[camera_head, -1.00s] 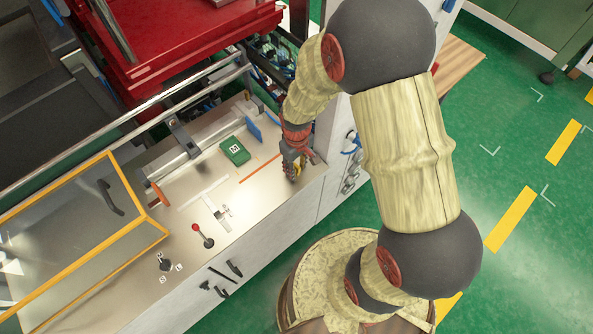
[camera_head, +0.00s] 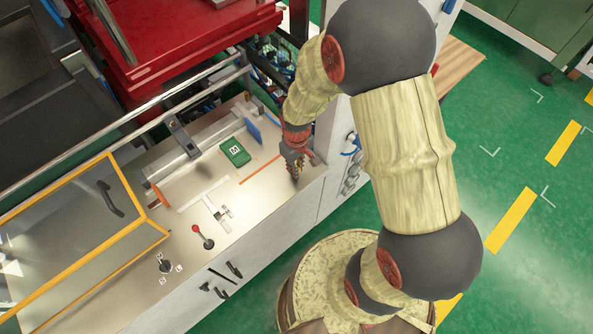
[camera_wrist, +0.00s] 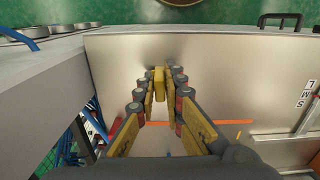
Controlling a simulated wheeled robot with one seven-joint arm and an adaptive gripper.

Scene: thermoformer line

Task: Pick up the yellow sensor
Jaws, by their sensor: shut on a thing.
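The yellow sensor (camera_wrist: 159,84) is a small yellow block between the fingertips of my gripper (camera_wrist: 160,86) in the wrist view. The gripper is shut on it, with a finger on each side. In the head view, my gripper (camera_head: 294,172) points down over the right end of the machine's pale worktop (camera_head: 262,195). The sensor is too small and too hidden by the fingers to make out clearly there. I cannot tell whether it touches the worktop.
A green box (camera_head: 235,152) lies on the worktop left of my gripper. A red-knobbed lever (camera_head: 203,238) and a yellow-framed clear guard (camera_head: 100,235) stand farther left. A grey cabinet (camera_wrist: 45,85) rises close on the left in the wrist view.

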